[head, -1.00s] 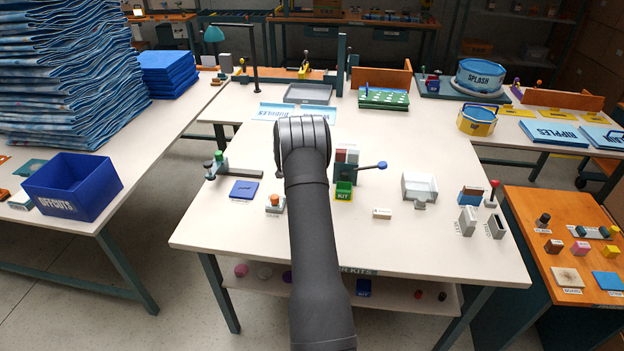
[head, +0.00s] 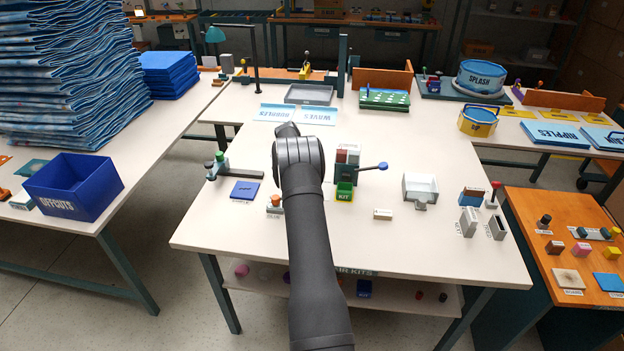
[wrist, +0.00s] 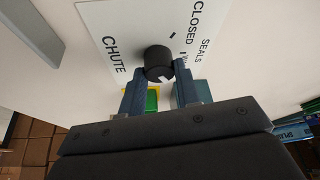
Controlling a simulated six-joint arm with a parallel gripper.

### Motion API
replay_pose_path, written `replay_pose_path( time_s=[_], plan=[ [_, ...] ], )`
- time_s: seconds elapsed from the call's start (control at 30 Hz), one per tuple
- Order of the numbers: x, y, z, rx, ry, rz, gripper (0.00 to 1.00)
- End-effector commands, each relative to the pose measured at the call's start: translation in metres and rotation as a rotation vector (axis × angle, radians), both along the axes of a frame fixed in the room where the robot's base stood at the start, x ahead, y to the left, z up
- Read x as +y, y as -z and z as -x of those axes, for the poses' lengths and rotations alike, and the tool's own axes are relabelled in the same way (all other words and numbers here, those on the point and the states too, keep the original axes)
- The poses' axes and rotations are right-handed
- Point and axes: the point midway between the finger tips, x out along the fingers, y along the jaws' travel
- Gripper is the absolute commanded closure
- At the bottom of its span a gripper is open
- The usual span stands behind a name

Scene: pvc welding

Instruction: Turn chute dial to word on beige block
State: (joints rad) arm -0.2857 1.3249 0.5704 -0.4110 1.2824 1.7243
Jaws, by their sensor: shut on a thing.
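The chute dial (wrist: 158,60) is a black round knob on a white plate (wrist: 100,20) in the wrist view. The plate reads CHUTE, CLOSED and SEALS; another word beside the right finger is mostly hidden. A white mark shows on the knob's lower side, between my fingers. My gripper (wrist: 160,72) has one finger on each side of the knob and is shut on it. In the head view my arm hides the dial. The beige block (head: 382,214) lies on the table right of my arm; its word is too small to read.
A blue pad (head: 245,191) lies to the left. The front of the table is mostly clear.

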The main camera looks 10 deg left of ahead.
Motion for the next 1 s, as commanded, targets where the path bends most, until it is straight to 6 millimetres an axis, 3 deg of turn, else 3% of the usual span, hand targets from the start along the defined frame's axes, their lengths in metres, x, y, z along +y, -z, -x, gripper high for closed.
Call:
replay_pose_path(
  time_s=[0.47, 0.5, 0.57, 0.87, 1.0],
  plan=[
    [0.000, 0.000, 0.000, -0.001, 0.013, -0.001, 0.93],
    [0.000, 0.000, 0.000, -0.001, 0.013, -0.001, 0.62],
    [0.000, 0.000, 0.000, -0.001, 0.013, -0.001, 0.51],
    [0.000, -0.001, 0.000, 0.000, 0.012, -0.001, 0.48],
    [0.004, -0.010, 0.001, -0.001, 0.010, -0.001, 0.48]
  ],
)
